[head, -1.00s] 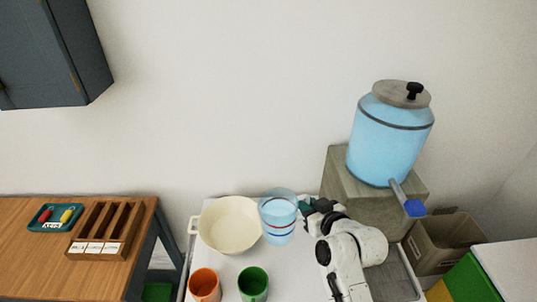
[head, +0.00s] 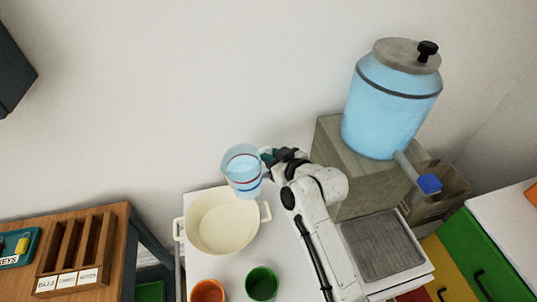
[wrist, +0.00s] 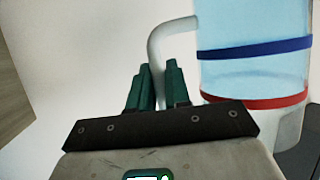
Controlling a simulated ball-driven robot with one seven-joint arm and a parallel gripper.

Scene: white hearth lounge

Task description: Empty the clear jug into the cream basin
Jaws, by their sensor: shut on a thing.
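The clear jug (head: 243,171), with blue and red bands and bluish liquid inside, is held up at the right rear of the cream basin (head: 222,222), tilted slightly. My gripper (head: 268,157) is shut on the jug's handle at its right side. In the wrist view the green fingers (wrist: 153,88) close around the pale handle (wrist: 160,45), and the jug (wrist: 255,70) fills the right side. The basin stands on the white table with its inside in view and looks empty.
An orange mug (head: 208,291) and a green mug (head: 262,284) stand in front of the basin. A large blue dispenser (head: 390,110) with a tap stands on a block at the right. A wooden desk (head: 110,240) is at the left.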

